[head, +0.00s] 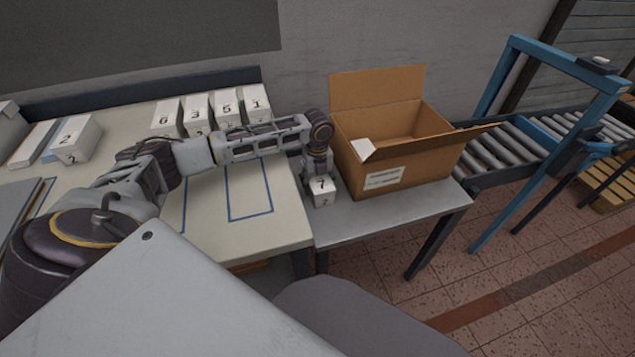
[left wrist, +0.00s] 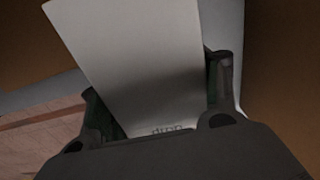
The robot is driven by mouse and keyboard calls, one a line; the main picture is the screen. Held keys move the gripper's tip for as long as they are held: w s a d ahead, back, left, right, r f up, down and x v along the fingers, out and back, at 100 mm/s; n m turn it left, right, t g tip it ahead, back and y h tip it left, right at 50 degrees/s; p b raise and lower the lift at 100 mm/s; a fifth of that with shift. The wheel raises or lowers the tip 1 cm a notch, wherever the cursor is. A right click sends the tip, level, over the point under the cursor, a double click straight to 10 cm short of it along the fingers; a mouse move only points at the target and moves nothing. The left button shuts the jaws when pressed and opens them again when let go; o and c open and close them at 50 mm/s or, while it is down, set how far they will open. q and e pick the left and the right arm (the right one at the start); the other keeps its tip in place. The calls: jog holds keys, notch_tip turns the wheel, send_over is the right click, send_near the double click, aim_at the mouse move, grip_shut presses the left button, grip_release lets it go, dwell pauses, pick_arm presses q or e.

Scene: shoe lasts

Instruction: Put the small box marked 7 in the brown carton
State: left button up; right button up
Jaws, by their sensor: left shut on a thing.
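The small white box marked 7 (head: 322,191) is in the head view, in front of the carton's left side, over the grey side table. My left gripper (head: 320,177) points down and is shut on it. In the left wrist view the pale box (left wrist: 145,65) sits between the two fingers of my left gripper (left wrist: 165,100). The open brown carton (head: 425,168) stands on the grey table just right of the gripper, flaps up and outward. A white piece (head: 363,148) shows at its front left corner. Whether the box touches the table is unclear. My right gripper is not in view.
Several numbered white boxes (head: 227,105) stand at the back of the cream table (head: 280,225). Another, marked 2 (head: 75,138), is at the left. The grey side table (head: 400,211) has bare room before the carton. A roller conveyor (head: 490,150) with a blue frame stands right.

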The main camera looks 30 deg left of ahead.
pick_arm(q)
jog(key=shift+r, duration=0.1)
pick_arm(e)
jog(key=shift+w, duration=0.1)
pick_arm(q)
jog(key=shift+r, duration=0.75)
jog(key=shift+r+p, duration=1.05)
jog(key=shift+r, duration=3.15)
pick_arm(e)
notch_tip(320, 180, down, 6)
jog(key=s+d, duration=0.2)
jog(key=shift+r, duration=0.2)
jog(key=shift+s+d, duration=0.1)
pick_arm(q)
jog(key=shift+d+f, duration=0.1)
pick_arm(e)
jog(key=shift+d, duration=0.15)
